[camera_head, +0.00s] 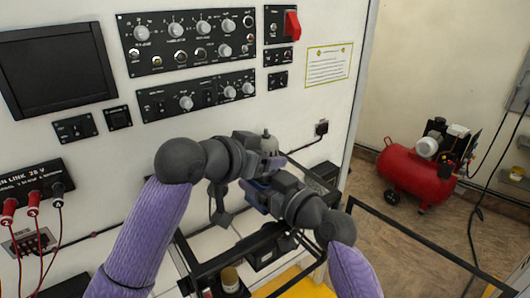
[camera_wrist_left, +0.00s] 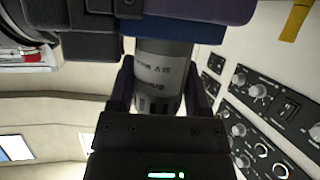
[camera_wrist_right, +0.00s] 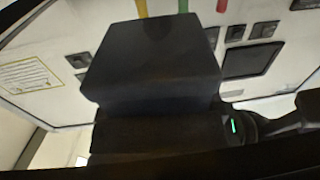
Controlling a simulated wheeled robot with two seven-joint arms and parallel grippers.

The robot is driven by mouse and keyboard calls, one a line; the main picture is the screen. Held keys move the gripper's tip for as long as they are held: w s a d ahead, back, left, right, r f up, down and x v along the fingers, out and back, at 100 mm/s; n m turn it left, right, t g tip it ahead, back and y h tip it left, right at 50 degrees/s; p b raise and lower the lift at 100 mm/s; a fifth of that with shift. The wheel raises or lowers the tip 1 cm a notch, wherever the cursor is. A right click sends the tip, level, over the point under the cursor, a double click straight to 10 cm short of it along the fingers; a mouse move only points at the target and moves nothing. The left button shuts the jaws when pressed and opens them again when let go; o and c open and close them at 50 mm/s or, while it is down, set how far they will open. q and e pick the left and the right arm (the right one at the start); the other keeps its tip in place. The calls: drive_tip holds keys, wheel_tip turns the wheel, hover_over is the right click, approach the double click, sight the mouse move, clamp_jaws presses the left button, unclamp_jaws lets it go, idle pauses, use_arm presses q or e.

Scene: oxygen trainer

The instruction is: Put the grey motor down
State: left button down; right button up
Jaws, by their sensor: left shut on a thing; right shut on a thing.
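The grey motor (camera_wrist_left: 162,75), a cylinder with printed text, stands between the fingers of my left gripper (camera_wrist_left: 160,100) in the left wrist view. In the head view its pale top (camera_head: 268,142) shows above my left gripper (camera_head: 266,163), which is shut on it. My right gripper (camera_head: 262,188) is just below and right, close against the left one. Its dark and blue parts cross the motor's far end in the left wrist view, and it looks shut on the same motor. The contact itself is hidden. The right wrist view is mostly blocked by a dark block.
A white control panel with knobs (camera_head: 187,102) and a dark screen (camera_head: 55,68) stands behind my grippers. A black frame (camera_head: 215,262) lies below them, with a small yellow-topped part (camera_head: 230,276). A red compressor (camera_head: 415,172) stands on the floor at right.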

use_arm(q)
drive_tip(key=shift+f, duration=0.2)
unclamp_jaws()
drive_tip(key=shift+s+d, duration=0.1)
